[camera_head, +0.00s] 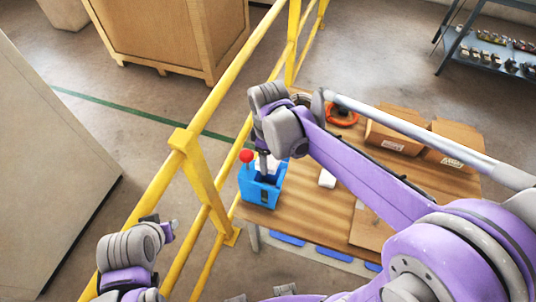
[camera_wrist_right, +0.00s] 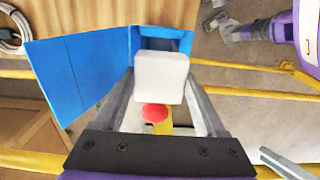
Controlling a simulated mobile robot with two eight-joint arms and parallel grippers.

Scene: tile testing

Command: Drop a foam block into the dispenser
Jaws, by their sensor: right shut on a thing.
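The blue dispenser (camera_head: 258,192) stands at the near left corner of the wooden table, with a red ball knob (camera_head: 247,156) beside its top. My right gripper (camera_head: 266,168) points down over it. In the right wrist view, a white foam block (camera_wrist_right: 162,77) is held between the fingers (camera_wrist_right: 162,95), in front of the dispenser's blue opening (camera_wrist_right: 163,43). Whether the block is inside the opening or just above it is hard to tell. Another white block (camera_head: 327,178) lies on the table. My left gripper (camera_head: 170,228) is small at lower left, its jaws unclear.
Yellow railings (camera_head: 200,190) run along the table's left side. Open cardboard boxes (camera_head: 395,136) and an orange ring-shaped item (camera_head: 343,118) stand at the table's back. Some bare wood (camera_head: 300,215) lies right of the dispenser.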

